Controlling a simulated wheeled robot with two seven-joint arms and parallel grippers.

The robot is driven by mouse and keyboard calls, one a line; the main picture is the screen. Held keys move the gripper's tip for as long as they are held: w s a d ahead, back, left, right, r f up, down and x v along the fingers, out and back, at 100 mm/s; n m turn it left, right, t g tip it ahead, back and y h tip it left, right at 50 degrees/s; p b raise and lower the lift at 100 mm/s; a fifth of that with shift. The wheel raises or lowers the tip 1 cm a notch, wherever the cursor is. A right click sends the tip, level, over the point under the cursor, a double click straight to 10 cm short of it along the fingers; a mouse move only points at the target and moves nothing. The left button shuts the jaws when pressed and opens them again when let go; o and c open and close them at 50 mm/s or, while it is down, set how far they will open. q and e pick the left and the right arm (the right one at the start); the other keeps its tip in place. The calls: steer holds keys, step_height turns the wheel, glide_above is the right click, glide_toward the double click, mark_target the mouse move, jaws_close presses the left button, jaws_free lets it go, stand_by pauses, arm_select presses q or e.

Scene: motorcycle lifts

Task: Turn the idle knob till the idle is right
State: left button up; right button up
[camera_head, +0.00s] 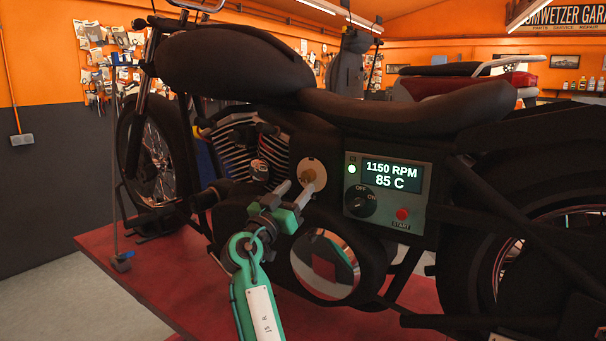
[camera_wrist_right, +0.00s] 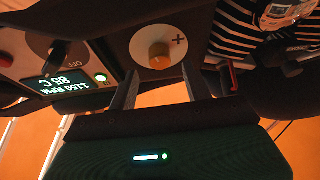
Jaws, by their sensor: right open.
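The brass idle knob (camera_head: 309,175) sits on a round pale plate on the motorcycle's side, left of the control panel. In the right wrist view the knob (camera_wrist_right: 160,56) shows as an orange-gold disc with a plus sign beside it. My right gripper (camera_head: 297,192) is open just in front of the knob. In the wrist view its two fingers (camera_wrist_right: 158,88) stand apart, below and to either side of the knob; I cannot tell whether they touch it. The display (camera_head: 391,174) reads 1150 RPM and 85 C. My left gripper is out of view.
The control panel has a black OFF/ON switch (camera_head: 361,201), a lit green lamp (camera_head: 351,169) and a red START button (camera_head: 402,214). Finned engine parts (camera_head: 235,160) lie left of the knob. The motorcycle stands on a red lift (camera_head: 150,275).

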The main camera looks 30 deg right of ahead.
mark_target(306, 177)
steer(key=x, duration=0.2)
steer(key=shift+w+d+r+p, duration=0.1)
steer(key=shift+d+r+p, duration=0.05)
steer(key=shift+r+p, duration=0.2)
steer(key=shift+w+d, duration=0.25)
steer(key=shift+d, duration=0.35)
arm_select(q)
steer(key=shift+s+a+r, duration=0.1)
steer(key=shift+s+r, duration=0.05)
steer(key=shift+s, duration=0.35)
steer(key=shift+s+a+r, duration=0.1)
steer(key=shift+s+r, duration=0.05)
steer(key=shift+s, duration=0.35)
arm_select(e)
steer(key=shift+r, duration=0.1)
steer(key=c, duration=1)
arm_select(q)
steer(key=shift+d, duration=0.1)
arm_select(e)
steer(key=shift+n, duration=0.3)
